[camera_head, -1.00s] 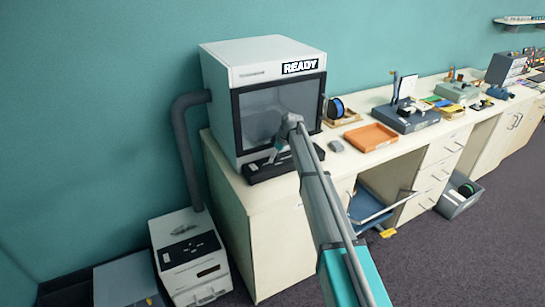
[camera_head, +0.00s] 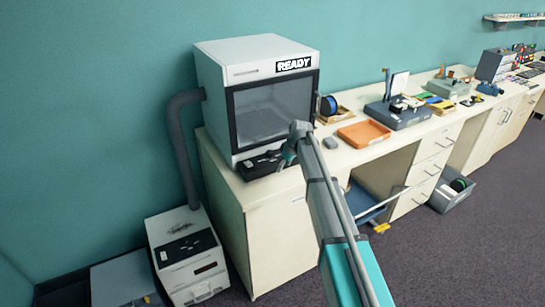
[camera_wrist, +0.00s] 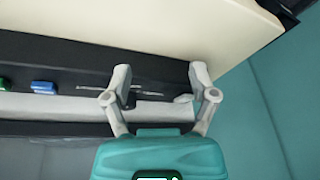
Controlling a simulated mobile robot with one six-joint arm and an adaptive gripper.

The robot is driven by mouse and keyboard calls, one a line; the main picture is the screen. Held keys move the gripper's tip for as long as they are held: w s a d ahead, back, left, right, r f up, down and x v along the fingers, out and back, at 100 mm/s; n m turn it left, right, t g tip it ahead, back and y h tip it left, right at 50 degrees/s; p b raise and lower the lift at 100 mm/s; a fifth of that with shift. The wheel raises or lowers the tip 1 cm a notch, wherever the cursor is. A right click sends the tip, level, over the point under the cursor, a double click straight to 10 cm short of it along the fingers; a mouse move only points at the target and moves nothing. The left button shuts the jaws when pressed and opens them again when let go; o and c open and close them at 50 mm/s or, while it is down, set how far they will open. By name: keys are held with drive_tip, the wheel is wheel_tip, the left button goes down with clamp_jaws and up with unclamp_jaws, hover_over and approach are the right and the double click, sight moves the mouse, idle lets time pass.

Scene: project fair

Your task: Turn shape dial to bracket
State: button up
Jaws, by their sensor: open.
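The white machine (camera_head: 257,50) with a glass door and a READY sign stands at the left end of the counter. Its dark control panel (camera_head: 258,166) projects low in front. In the wrist view the panel (camera_wrist: 60,68) carries a blue button (camera_wrist: 44,87), a green button (camera_wrist: 4,84), and small dark and pale parts between my fingers. I cannot tell which of these is the shape dial, nor read its setting. My gripper (camera_wrist: 160,74) is open over the panel's end, fingers apart, holding nothing visible. In the head view my gripper (camera_head: 287,157) is at the panel's right end, partly hidden by my arm.
An orange tray (camera_head: 363,134), a small grey object (camera_head: 330,143) and a blue spool (camera_head: 328,105) lie on the counter right of the machine. A grey hose (camera_head: 180,145) runs down to a white floor unit (camera_head: 188,263). Open carpet lies in front.

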drive_tip(key=s+d+m+h, duration=0.1)
drive_tip(key=s+d+m, duration=0.3)
drive_tip(key=s, duration=0.7)
drive_tip(key=s+d+m+h, duration=0.1)
drive_tip(key=s+d+m, duration=0.2)
drive_tip(key=s+d, duration=0.6)
drive_tip(key=s+d+m+g+h, duration=0.1)
drive_tip(key=s+d+m, duration=0.3)
drive_tip(key=s, duration=1)
drive_tip(key=d+f, duration=0.1)
drive_tip(key=d, duration=0.2)
drive_tip(key=shift+s+m, duration=0.25)
drive_tip(key=shift+m, duration=0.05)
drive_tip(key=shift+d, duration=0.1)
